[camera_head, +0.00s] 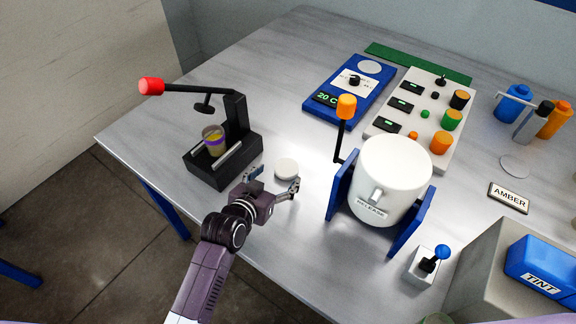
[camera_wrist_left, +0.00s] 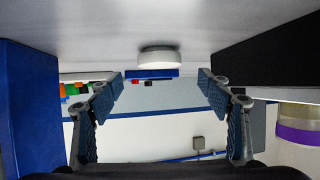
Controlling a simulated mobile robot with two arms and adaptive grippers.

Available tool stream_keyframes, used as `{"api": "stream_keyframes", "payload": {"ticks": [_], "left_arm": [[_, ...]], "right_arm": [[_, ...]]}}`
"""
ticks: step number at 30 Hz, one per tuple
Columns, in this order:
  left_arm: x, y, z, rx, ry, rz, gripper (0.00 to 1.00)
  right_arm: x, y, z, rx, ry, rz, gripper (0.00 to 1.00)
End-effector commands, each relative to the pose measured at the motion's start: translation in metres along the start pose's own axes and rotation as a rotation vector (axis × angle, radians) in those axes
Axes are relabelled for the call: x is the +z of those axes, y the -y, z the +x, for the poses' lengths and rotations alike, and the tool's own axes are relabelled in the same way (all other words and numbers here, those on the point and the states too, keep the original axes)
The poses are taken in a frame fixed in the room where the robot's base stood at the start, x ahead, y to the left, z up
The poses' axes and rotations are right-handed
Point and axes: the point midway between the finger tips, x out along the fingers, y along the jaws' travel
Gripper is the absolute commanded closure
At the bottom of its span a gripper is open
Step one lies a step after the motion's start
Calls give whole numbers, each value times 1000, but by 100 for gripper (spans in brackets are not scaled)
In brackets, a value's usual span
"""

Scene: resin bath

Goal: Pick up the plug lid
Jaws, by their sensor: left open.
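The plug lid, a small white round disc (camera_head: 286,168), lies flat on the grey table between the black press and the white tank. My left gripper (camera_head: 275,183) is open and empty, low over the table just in front of the lid, its two fingers apart. In the left wrist view, which appears upside down, the lid (camera_wrist_left: 157,60) shows beyond and between the two open fingertips (camera_wrist_left: 160,83). I see no contact between fingers and lid. My right gripper is in neither view.
The black press (camera_head: 222,160) holding a purple-banded cup (camera_head: 214,140) stands left of the lid. The white tank (camera_head: 392,175) on its blue stand (camera_head: 410,228) stands to the right. Behind are a blue scale (camera_head: 348,92) and a control panel (camera_head: 421,115). Bare table lies behind the lid.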

Motion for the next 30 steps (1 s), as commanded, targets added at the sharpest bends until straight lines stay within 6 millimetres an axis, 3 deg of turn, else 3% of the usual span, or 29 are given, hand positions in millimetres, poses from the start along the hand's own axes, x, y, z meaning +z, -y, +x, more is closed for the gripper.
{"api": "stream_keyframes", "payload": {"ticks": [3,6,18,28,30], "left_arm": [[-1,0,5,0,-1,0,28],[-1,0,11,0,0,-1,28],[1,0,52,0,0,-1,28],[1,0,56,-1,-1,0,28],[1,0,56,-1,-1,0,34]], "right_arm": [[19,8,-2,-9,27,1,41],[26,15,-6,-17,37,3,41],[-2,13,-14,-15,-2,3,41],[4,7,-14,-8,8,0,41],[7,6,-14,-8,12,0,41]]}}
